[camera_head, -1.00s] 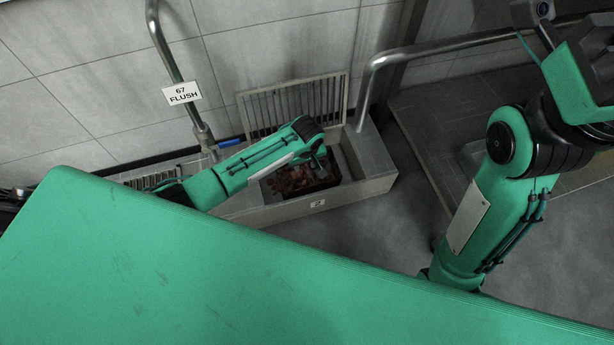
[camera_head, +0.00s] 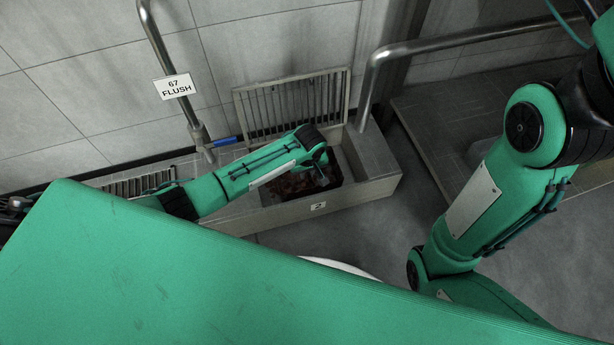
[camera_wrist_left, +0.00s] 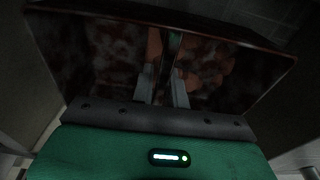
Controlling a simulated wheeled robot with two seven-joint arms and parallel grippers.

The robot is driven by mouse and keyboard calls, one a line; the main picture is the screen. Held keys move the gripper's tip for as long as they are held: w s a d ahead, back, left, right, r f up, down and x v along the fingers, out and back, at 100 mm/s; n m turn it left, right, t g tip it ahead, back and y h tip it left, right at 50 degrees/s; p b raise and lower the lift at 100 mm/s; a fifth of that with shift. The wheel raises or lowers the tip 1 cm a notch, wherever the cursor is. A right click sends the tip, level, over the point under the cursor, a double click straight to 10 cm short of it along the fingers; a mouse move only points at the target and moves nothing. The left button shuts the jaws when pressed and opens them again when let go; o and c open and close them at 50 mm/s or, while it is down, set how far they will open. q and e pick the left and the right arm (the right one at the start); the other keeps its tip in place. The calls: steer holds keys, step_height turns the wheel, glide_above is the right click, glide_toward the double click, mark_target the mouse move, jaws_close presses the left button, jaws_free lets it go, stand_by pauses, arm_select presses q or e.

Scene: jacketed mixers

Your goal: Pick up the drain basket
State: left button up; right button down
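The drain basket (camera_head: 283,190) is a dark, rust-stained box with reddish-brown contents, sitting in the opening of the grey floor trough. My left gripper (camera_head: 322,176) reaches down over it from the left. In the left wrist view the basket (camera_wrist_left: 100,55) fills most of the picture, and a thin dark bar crosses its middle. The two grey fingertips (camera_wrist_left: 162,82) stand on either side of this bar, a narrow space apart. I cannot tell whether they press on it. The arm hides part of the basket. My right gripper is out of view.
A barred grate (camera_head: 292,107) stands upright behind the opening. A pipe with a blue-handled valve (camera_head: 226,141) and a "67 FLUSH" sign (camera_head: 175,86) rises behind the arm. A steel rail (camera_head: 460,46) runs at the right.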

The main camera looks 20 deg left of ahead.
arm_select(q)
jaws_close()
